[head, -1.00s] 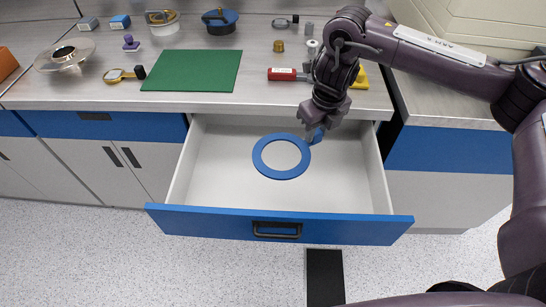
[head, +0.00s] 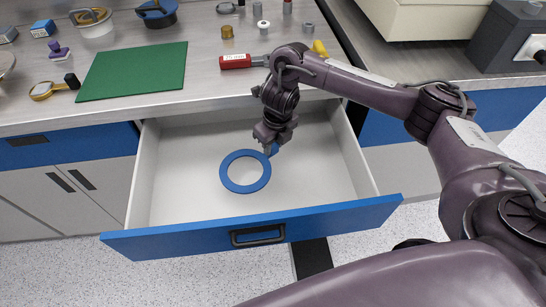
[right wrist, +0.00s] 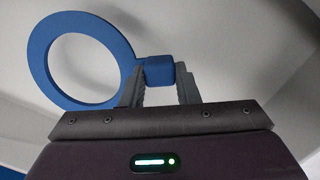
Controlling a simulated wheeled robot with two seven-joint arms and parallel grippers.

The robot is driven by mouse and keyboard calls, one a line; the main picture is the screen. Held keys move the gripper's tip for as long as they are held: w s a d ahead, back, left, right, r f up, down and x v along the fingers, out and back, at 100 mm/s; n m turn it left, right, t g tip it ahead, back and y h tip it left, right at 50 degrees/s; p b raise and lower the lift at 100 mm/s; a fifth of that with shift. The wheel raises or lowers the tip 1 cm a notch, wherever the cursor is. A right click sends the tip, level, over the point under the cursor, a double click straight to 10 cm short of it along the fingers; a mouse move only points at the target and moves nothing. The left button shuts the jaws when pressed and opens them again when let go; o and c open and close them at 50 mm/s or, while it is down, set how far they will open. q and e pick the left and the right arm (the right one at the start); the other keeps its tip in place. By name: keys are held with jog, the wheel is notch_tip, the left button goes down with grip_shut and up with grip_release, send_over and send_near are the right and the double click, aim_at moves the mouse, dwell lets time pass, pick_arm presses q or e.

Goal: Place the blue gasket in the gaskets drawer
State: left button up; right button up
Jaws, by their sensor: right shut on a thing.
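The blue gasket is a flat ring (head: 246,189) with a small block-like tab at one side. It is in the head view, inside the outline of the open drawer, and in the right wrist view (right wrist: 38,62). My right gripper (head: 270,150) is shut on the tab, with one finger on each side of it in the right wrist view (right wrist: 160,84). The drawer (head: 335,217) is pulled out, with a blue front, dark handle and white inside. I cannot tell whether the ring touches the drawer floor. My left gripper is not in view.
The drawer holds nothing else that I see. On the counter above are a green mat (head: 135,72), a red-handled tool (head: 236,62), a magnifier (head: 44,89) and several small parts. A cream-coloured machine (head: 420,20) stands at the right.

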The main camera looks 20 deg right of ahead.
aim_at(273, 154)
jog(key=shift+f, duration=0.6)
notch_tip(273, 154, down, 3)
jog(key=shift+f+b, duration=0.25)
jog(key=shift+b, duration=0.1)
jog(key=o, duration=1)
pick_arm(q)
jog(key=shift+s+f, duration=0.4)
pick_arm(e)
jog(key=shift+r, duration=0.1)
pick_arm(q)
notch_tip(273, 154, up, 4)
jog(key=p, duration=0.4)
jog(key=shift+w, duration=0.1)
pick_arm(e)
jog(key=r, duration=0.4)
jog(key=s+r, duration=0.1)
jog(key=r, duration=0.7)
jog(key=shift+s+d+r, duration=0.1)
jog(key=shift+s+d, duration=0.1)
